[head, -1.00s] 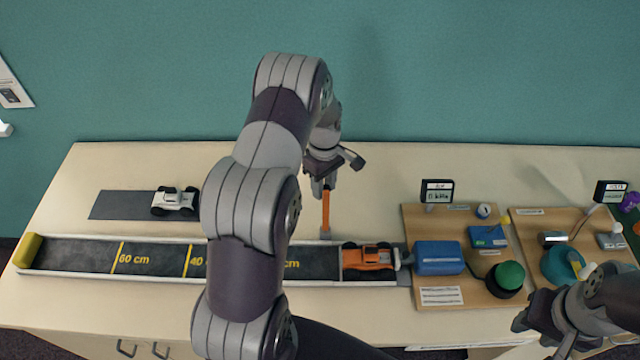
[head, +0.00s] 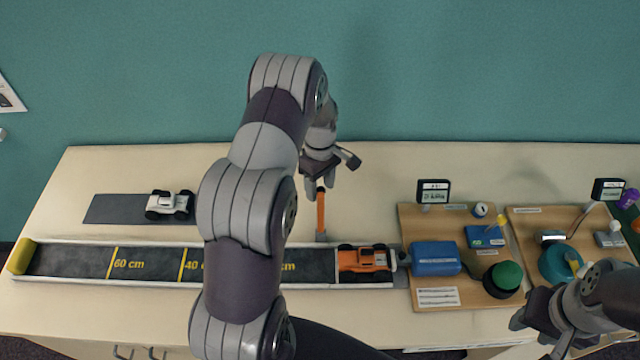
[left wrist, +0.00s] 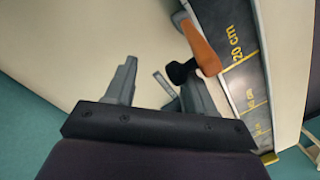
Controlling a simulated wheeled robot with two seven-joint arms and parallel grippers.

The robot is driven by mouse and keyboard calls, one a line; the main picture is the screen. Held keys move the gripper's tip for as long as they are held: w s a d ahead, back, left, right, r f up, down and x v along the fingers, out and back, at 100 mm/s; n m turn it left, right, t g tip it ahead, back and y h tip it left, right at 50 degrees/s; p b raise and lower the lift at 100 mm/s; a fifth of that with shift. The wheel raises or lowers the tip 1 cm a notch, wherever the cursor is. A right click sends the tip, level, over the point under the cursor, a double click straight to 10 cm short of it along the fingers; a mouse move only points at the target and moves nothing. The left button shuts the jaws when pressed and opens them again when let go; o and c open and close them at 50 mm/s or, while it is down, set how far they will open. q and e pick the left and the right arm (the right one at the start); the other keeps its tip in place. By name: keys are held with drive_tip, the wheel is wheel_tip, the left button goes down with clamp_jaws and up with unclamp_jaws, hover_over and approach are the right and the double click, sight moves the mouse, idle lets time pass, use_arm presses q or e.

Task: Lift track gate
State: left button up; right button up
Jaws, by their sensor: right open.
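The track gate (head: 321,213) is an orange bar with a dark tip. It stands upright at the far side of the long black track (head: 150,262), with its foot by the track wall. My left gripper (head: 322,184) is just above and behind the gate's tip. In the left wrist view its fingers (left wrist: 158,85) are apart with nothing between them, and the gate (left wrist: 200,47) shows beyond the right finger, its dark tip close to that finger. My right gripper (head: 537,331) is open at the lower right, away from the gate.
An orange truck (head: 364,260) sits at the track's right end, beside a blue launcher box (head: 436,258) on a wooden board. A green button (head: 504,277) is near it. A white truck (head: 170,203) rests on a grey strip (head: 115,209) behind the track. My left arm hides part of the track.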

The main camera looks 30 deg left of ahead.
use_arm(q)
drive_tip(key=shift+w+r, duration=0.1)
wheel_tip(320, 180, up, 12)
drive_tip(key=w+p, duration=0.1)
drive_tip(key=p, duration=0.2)
drive_tip(key=shift+a+r, duration=0.2)
drive_tip(key=shift+a, duration=0.25)
drive_tip(key=shift+w, duration=0.15)
